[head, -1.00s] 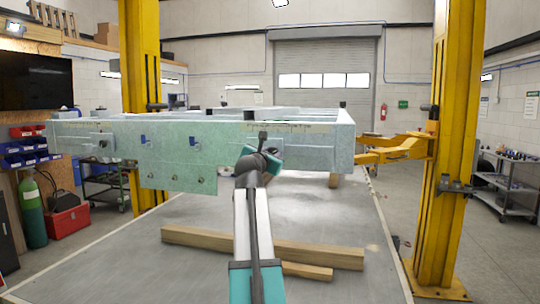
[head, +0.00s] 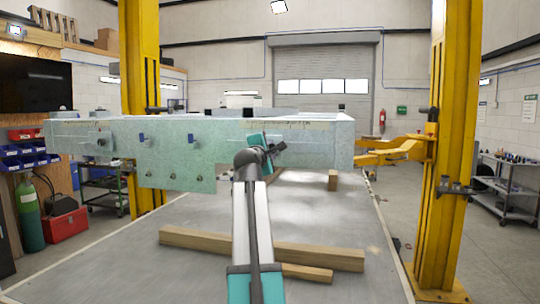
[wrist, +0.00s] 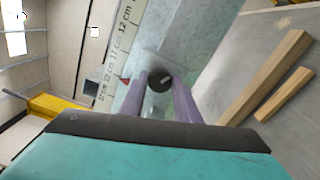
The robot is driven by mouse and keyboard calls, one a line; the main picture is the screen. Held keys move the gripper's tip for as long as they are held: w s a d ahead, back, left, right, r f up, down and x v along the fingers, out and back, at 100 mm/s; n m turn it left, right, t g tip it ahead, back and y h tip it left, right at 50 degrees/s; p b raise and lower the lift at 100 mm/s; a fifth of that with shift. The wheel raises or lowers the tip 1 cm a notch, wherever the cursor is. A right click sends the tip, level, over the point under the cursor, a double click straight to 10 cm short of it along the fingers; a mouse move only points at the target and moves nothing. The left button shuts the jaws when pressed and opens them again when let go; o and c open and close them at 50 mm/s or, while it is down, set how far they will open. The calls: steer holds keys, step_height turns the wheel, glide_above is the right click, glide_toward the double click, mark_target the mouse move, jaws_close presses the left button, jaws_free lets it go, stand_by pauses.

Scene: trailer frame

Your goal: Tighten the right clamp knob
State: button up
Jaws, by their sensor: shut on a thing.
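The pale green trailer frame (head: 180,178) spans the middle of the head view. My gripper (head: 280,147) is at the right part of its front face. In the wrist view, my gripper (wrist: 160,88) has its two purple fingers on either side of a dark round knob (wrist: 159,80) with a pale line on its face, and is shut on it. The knob sits against the frame's green face (wrist: 172,40). In the head view my gripper and arm mostly hide this knob. The left clamp knob (head: 102,142) shows at the frame's left.
A printed scale strip (wrist: 120,45) runs along the frame beside the knob. Wooden beams (head: 315,256) lie on the grey table (head: 130,265) below. Yellow lift posts (head: 452,130) stand at both sides, with a yellow lift arm (head: 395,150) close to the frame's right end.

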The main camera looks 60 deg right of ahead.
steer(key=m+b, duration=0.7)
steer(key=m, duration=0.5)
steer(key=shift+r, duration=0.2)
stand_by(0.4)
steer(key=o, duration=1)
steer(key=shift+d+f, duration=0.1)
steer(key=shift+o, duration=0.2)
steer(key=shift+f, duration=0.1)
